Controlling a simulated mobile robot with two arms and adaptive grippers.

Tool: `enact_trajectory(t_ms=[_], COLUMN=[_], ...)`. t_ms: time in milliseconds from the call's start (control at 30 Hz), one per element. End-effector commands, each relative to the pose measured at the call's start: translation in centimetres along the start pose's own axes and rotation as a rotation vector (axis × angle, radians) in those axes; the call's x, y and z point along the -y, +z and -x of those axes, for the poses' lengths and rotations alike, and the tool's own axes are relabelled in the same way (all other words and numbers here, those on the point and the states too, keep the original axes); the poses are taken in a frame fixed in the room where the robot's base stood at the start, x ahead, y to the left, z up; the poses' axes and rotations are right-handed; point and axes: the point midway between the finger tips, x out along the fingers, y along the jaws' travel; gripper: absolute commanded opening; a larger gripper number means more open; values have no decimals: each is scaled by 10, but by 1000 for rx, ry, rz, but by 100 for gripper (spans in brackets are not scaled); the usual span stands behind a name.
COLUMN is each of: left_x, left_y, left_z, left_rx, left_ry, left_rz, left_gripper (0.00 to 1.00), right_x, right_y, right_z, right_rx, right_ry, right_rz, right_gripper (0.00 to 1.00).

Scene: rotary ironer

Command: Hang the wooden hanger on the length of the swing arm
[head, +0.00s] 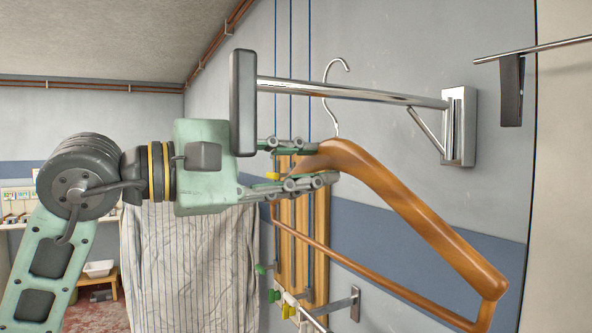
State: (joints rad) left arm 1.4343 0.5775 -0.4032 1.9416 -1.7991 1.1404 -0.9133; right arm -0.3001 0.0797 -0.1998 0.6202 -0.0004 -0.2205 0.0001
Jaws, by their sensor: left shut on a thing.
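The wooden hanger (405,200) is in the head view, tilted, with its far shoulder reaching down to the right and a wooden bar below. My left gripper (325,162) is shut on its left shoulder. The hanger's metal hook (337,62) stands up with its curve and tip above the swing arm (385,97). The hook's wire crosses the swing arm in the picture; I cannot tell whether they touch. The swing arm is a chrome bar running from a wall bracket on the right to a dark end plate on the left. My right gripper is not in view.
A dark end plate (243,102) stands close above my left gripper. A chrome rail with a dark plate (511,90) is at upper right. Wooden boards (312,235) and blue cords are behind the hanger. A striped cloth (190,265) hangs below my left arm.

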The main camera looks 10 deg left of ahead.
Motion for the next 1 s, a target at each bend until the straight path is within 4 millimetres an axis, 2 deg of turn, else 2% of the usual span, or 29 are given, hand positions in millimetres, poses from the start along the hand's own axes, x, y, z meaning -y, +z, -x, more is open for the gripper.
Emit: enact_trajectory(t_ms=[167,300,500,1000], left_x=[5,17,26,29], left_y=[12,12,14,16], left_z=[0,0,0,0], left_rx=[0,0,1,2], left_ry=[1,0,1,0], left_rz=[-2,-1,0,-2], left_gripper=[0,0,0,0], right_x=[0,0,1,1], right_y=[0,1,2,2], right_z=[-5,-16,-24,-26], right_rx=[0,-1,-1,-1], right_ry=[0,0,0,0], right_rz=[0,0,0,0], right_gripper=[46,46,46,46])
